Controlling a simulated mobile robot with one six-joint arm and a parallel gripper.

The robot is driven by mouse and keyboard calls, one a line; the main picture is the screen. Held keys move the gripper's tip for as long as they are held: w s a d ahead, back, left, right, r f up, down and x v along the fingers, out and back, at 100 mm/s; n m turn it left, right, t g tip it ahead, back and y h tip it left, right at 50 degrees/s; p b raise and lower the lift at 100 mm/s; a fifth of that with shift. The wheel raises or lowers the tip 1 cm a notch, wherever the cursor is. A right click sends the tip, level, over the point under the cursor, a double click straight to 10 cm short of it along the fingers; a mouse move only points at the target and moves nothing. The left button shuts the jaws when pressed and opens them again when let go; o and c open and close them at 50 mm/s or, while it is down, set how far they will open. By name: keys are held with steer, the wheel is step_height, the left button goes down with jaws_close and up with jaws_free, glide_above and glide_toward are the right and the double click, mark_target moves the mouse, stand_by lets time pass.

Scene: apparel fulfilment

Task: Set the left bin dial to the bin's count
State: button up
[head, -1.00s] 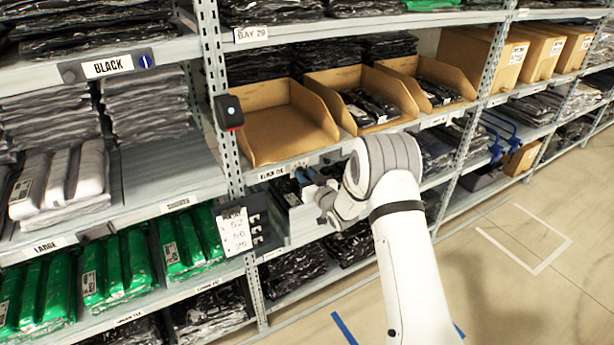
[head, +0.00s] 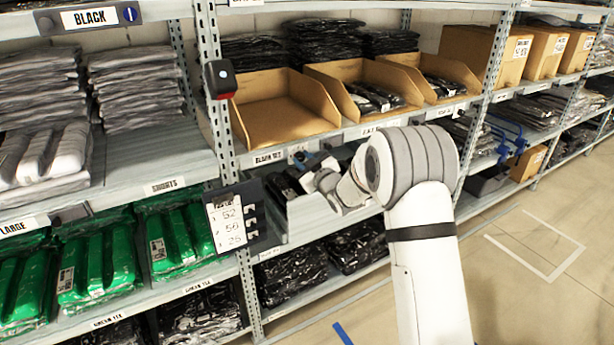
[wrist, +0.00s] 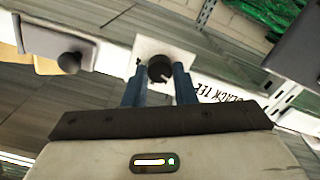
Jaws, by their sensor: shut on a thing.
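The left bin (head: 275,120) is an open cardboard bin in the head view, and the floor I can see in it is bare. Beside the label, in the wrist view, the dial (wrist: 160,67) is a dark round knob on a white plate (wrist: 150,50). My gripper (wrist: 160,82) has its blue fingers closed on either side of this knob. The dial's marks are too small to read. In the head view my wrist partly covers this spot.
Two more cardboard bins with black packs stand to the right, the nearer one (head: 360,88). A clipboard with handwritten numbers (head: 232,217) hangs on the post. A dark device with a red base (head: 220,80) sits above it. Another knob (wrist: 70,62) shows in the wrist view.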

steer(key=shift+n+b, duration=0.8)
steer(key=shift+b, duration=0.4)
steer(key=shift+r+b, duration=0.15)
steer(key=shift+b, duration=0.15)
steer(key=shift+w+r+n, duration=0.1)
steer(key=shift+r+n, duration=0.05)
steer(key=shift+n, duration=0.15)
steer(key=o, duration=1)
steer(key=shift+f, duration=0.2)
